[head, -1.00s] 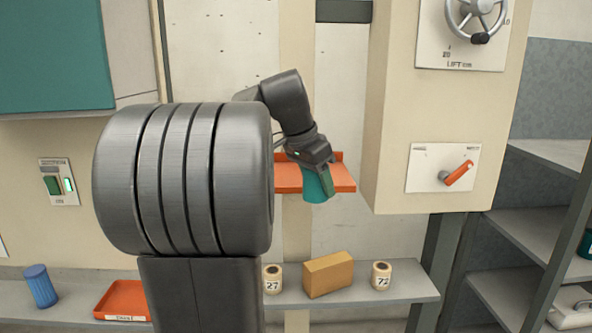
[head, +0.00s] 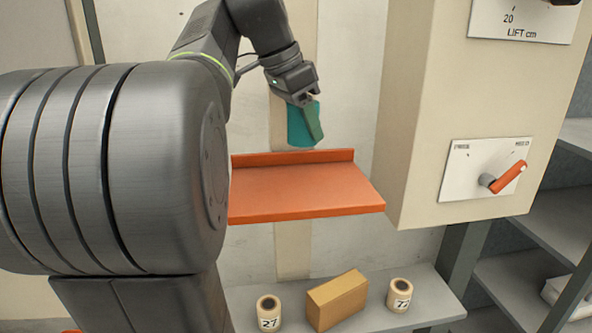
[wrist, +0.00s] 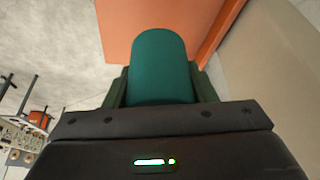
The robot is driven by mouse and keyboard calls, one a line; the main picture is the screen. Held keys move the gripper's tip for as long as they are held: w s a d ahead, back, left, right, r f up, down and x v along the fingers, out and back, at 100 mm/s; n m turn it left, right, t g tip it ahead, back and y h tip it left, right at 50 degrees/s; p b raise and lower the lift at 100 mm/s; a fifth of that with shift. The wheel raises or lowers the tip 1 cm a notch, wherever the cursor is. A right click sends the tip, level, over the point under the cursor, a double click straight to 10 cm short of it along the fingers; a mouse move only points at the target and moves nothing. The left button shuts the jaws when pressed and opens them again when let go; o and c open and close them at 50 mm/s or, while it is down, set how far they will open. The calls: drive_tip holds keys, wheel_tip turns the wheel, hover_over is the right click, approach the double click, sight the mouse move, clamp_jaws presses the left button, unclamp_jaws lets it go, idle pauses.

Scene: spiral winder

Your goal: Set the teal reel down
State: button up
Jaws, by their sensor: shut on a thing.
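The teal reel (head: 300,125) is held in my gripper (head: 310,118), which is shut on it. In the head view the reel hangs in the air above the back part of the orange shelf (head: 300,190), apart from it as far as I can see. In the wrist view the teal reel (wrist: 160,66) sits between the two green fingers, and the orange shelf (wrist: 120,25) shows behind it. My arm hides the left end of the shelf in the head view.
The orange shelf is bare where visible, with a raised back lip. A cream cabinet (head: 430,110) with an orange-handled switch (head: 505,178) stands close on its right. On the grey ledge (head: 425,300) below are two numbered cream reels (head: 269,312) (head: 400,294) and a cardboard box (head: 336,299).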

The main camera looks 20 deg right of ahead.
sight(306, 143)
drive_tip(key=f, duration=0.4)
drive_tip(key=shift+s, duration=0.3)
drive_tip(key=shift+w+f, duration=0.15)
drive_tip(key=shift+f, duration=2.2)
drive_tip(key=shift+f, duration=0.1)
drive_tip(key=o, duration=1)
drive_tip(key=v, duration=1.2)
